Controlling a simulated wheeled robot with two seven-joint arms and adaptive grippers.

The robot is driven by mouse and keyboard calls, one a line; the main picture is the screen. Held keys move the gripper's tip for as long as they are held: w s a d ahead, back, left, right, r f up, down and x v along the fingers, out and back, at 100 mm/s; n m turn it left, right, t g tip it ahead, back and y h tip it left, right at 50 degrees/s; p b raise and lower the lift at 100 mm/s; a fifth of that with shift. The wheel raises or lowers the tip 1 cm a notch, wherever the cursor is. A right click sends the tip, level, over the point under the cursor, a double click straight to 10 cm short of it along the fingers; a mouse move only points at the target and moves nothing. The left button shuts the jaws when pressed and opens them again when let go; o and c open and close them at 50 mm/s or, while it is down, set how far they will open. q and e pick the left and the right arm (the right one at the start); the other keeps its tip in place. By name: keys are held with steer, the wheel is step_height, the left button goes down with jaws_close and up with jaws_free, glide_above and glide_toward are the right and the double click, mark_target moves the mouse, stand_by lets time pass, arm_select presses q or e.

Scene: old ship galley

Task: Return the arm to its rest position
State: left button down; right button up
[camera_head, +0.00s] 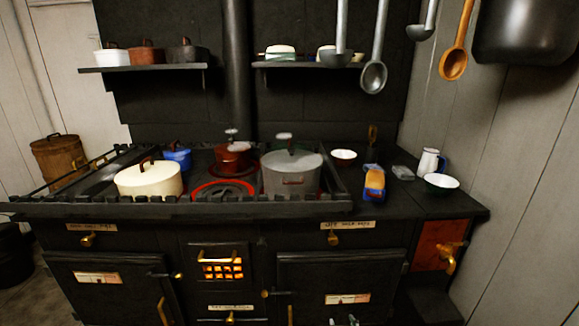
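The black stove (258,210) fills the middle of the view. A cream lidded pot (148,181), a grey lidded pot (291,174), a dark red pot (233,158) and a blue pot (178,158) stand on its top.
A rail edges the stove top. On the right counter are bowls (442,181), a white jug (429,163) and a blue and orange packet (374,183). Ladles (373,77) and a wooden spoon (453,64) hang above. A brass tap (449,259) juts out at right.

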steer(key=s+d+f+g+p, duration=0.3)
steer(key=s+d+f+p, duration=0.1)
steer(key=s+f, duration=0.6)
steer(key=s+d+f+g+p, duration=0.3)
steer(key=s+f+p, duration=0.2)
steer(key=s+f, duration=0.45)
arm_select(q)
steer(key=s+a+f+g+y+p, duration=0.1)
steer(key=s+a+f+p, duration=0.2)
steer(key=s+a, duration=0.4)
steer(key=s+a+f+g+y+p, duration=0.1)
steer(key=s+a+f+p, duration=0.2)
steer(key=s+a, duration=0.4)
steer(key=s+f, duration=0.1)
steer(key=s, duration=0.5)
steer(key=shift+p, duration=0.4)
arm_select(e)
steer(key=s+d+f+g, duration=0.1)
steer(key=s+d, duration=0.1)
steer(key=s, duration=0.7)
steer(key=s+d+f+g+h, duration=0.1)
steer(key=s+d+g, duration=0.1)
steer(key=s, duration=0.8)
steer(key=s+d+f+g, duration=0.1)
steer(key=s+d, duration=0.2)
steer(key=s, duration=0.7)
